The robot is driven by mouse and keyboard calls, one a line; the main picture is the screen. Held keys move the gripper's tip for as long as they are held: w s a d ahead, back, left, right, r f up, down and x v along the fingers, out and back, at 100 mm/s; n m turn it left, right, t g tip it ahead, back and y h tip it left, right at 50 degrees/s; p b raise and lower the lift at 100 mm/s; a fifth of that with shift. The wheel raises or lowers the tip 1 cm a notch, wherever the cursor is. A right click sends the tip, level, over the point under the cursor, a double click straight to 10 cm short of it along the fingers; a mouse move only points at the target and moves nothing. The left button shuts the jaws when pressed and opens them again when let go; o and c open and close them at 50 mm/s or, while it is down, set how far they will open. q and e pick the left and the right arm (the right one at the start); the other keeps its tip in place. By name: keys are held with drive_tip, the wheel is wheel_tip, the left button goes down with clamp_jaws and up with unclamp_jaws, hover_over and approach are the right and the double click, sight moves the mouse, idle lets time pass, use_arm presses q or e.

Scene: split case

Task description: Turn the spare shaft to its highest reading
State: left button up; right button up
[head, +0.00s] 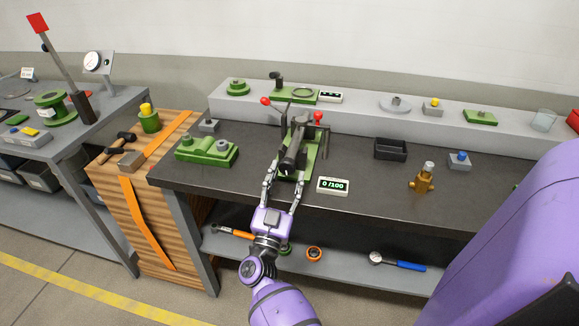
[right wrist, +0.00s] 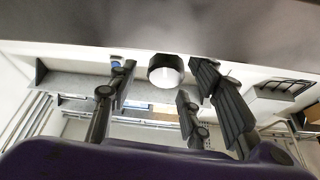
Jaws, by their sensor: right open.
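A dark shaft (head: 292,156) with a pale round end (right wrist: 165,70) points toward me from a green fixture (head: 311,158) on the dark bench. I take it for the spare shaft, though no label shows. A small display (head: 333,186) to its right reads 0/100. My right gripper (head: 288,172) is open, with its fingers on either side of the shaft. In the right wrist view the shaft's end sits between the spread fingers (right wrist: 165,92), and I see no finger closed on it. My left gripper is not in view.
Red-knobbed levers (head: 318,117) rise from the fixture. A green block (head: 207,150) stands left; a black tray (head: 390,149), brass valve (head: 422,180) and blue-buttoned box (head: 460,160) stand right. Behind is a raised grey shelf (head: 360,108) with another display (head: 330,96).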

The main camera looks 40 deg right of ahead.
sight(288, 171)
drive_tip(key=shift+x, duration=1.65)
drive_tip(key=shift+a, duration=0.1)
drive_tip(key=shift+c, duration=0.4)
drive_tip(key=shift+w, duration=0.1)
drive_tip(key=c, duration=1)
drive_tip(key=shift+o, duration=0.2)
drive_tip(key=shift+m+g+h, duration=0.4)
drive_tip(key=shift+m, duration=0.7)
drive_tip(key=o, duration=1)
drive_tip(key=shift+o, duration=0.2)
drive_tip(key=shift+s+a+f, duration=0.2)
drive_tip(key=shift+s+a, duration=0.05)
drive_tip(key=shift+a, duration=0.05)
drive_tip(key=v, duration=1.1)
drive_tip(key=shift+s, duration=0.2)
